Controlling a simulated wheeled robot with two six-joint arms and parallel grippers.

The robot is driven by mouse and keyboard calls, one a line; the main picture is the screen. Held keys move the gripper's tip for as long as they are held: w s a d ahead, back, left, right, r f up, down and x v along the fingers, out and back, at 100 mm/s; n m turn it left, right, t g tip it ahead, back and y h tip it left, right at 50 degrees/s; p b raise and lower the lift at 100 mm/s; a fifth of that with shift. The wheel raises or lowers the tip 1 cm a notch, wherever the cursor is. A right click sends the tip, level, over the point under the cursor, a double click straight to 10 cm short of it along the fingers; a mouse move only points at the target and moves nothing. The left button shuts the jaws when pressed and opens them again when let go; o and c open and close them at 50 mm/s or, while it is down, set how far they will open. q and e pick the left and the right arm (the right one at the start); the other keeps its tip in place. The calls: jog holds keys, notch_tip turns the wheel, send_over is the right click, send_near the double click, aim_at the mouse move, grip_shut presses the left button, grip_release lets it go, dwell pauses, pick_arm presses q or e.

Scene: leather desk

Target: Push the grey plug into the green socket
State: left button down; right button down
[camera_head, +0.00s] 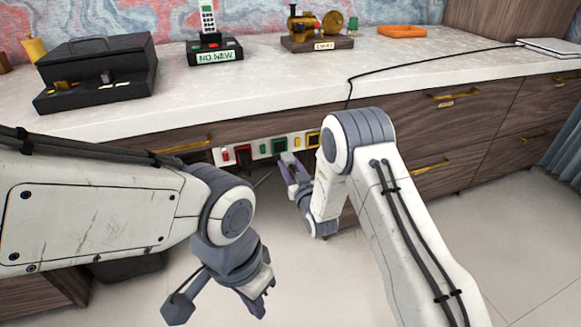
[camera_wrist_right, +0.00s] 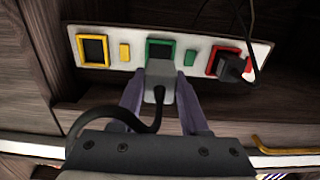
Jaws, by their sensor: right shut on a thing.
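The grey plug (camera_wrist_right: 159,80) is held between the two purple-grey fingers of my right gripper (camera_wrist_right: 160,92) in the right wrist view, with a dark cable curving away at the left. The plug is at the green socket (camera_wrist_right: 160,47) and covers its lower part; I cannot tell whether it touches or is in it. In the head view, the green socket (camera_head: 279,145) is on the panel below the desk top, and my right gripper (camera_head: 290,168) reaches up to it. My left gripper (camera_head: 264,296) hangs low and empty, away from the panel; its jaw opening is unclear.
The white panel (camera_wrist_right: 116,39) also bears a yellow socket (camera_wrist_right: 94,51), a red socket (camera_wrist_right: 213,61) with a black plug (camera_wrist_right: 230,68), and small coloured blocks. A black cable (camera_head: 430,65) crosses the desk top (camera_head: 240,85). Drawers with brass handles flank the panel.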

aim_at(291, 168)
jog(key=shift+b+x, duration=0.65)
jog(key=shift+x, duration=2.1)
jog(key=shift+f+b, duration=0.15)
jog(key=shift+b, duration=0.15)
jog(key=shift+w+a, duration=0.15)
jog(key=shift+w, duration=0.35)
jog(key=shift+c, duration=1.7)
grip_release()
jog(key=shift+s, duration=0.55)
jog(key=p+v, duration=0.2)
jog(key=v, duration=0.7)
jog(key=shift+s+d+p, duration=0.2)
jog(key=shift+p, duration=0.2)
